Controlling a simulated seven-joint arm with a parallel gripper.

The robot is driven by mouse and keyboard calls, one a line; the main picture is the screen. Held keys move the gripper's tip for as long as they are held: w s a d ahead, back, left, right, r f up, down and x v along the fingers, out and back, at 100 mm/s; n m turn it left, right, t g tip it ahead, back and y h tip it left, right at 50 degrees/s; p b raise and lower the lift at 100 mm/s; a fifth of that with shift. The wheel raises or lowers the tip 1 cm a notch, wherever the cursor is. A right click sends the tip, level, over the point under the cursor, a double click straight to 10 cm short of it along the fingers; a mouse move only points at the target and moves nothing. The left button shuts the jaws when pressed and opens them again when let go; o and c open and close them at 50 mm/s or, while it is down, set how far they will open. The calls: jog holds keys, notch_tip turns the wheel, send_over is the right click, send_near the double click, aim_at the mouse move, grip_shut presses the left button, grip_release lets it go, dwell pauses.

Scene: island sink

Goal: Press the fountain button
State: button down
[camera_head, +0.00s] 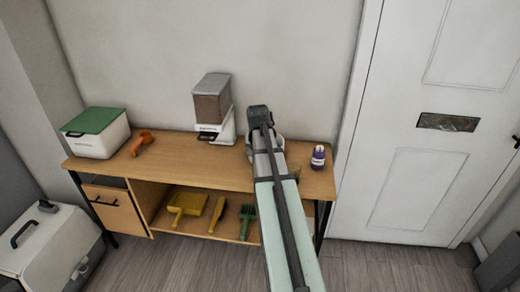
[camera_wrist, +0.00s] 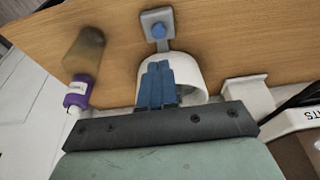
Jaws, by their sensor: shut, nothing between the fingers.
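The fountain (camera_wrist: 189,73) is a white rounded body on the wooden desk, partly covered by my fingers in the wrist view. A grey plate (camera_wrist: 153,17) with a round blue button (camera_wrist: 158,30) lies just beyond the fountain's rim. My gripper (camera_wrist: 158,66) is shut and empty, its blue fingers over the fountain and pointing toward the button. A gap shows between the fingertips and the button in the picture; the height is unclear. In the head view my arm hides most of the fountain (camera_head: 279,142), and the button cannot be seen.
On the desk (camera_head: 215,172), a purple-labelled bottle (camera_head: 318,158) stands right of the fountain, and a food dispenser (camera_head: 211,108) stands left. An orange item (camera_head: 141,142) and a green-lidded box (camera_head: 96,133) are further left. Scoops and brushes (camera_head: 187,204) lie on the lower shelf.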

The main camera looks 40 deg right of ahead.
jog(key=x, duration=0.7)
jog(key=shift+s+a+f, duration=0.1)
jog(key=shift+s+a, duration=0.05)
jog(key=shift+f, duration=0.95)
jog(key=shift+s+f, duration=0.1)
jog(key=shift+f, duration=1.05)
jog(key=shift+r, duration=0.6)
jog(key=v, duration=1.3)
jog(key=shift+w+r, duration=0.3)
